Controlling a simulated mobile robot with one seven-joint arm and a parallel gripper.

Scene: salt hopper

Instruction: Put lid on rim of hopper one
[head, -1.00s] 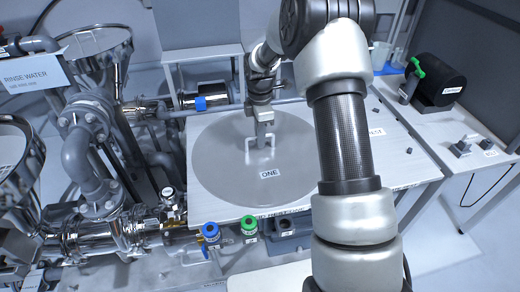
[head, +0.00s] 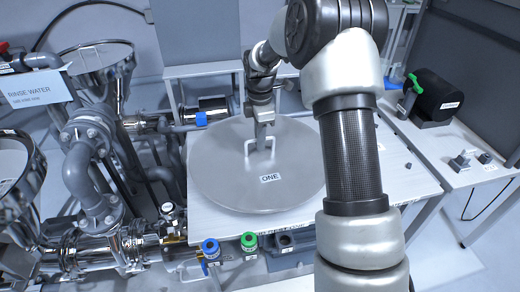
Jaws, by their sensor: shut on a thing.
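The lid (head: 225,165) is a large grey disc labelled ONE with an upright bracket handle (head: 247,147) at its middle. My gripper (head: 264,138) is shut on this handle from above. The lid is over the white table (head: 225,226), close to its left edge. It appears slightly raised, but the gap under it is hard to judge. A shiny steel hopper (head: 18,170) is cut off by the left picture edge. Another steel funnel (head: 98,72) stands behind it, near the RINSE WATER sign. I cannot read which hopper is number one.
Grey pipes (head: 85,170) and steel fittings fill the space between the table and the left hopper. Blue (head: 211,248) and green (head: 249,241) valve knobs stand at the table's front. A black drum-shaped device (head: 436,97) sits on the right bench. My arm hides part of the table.

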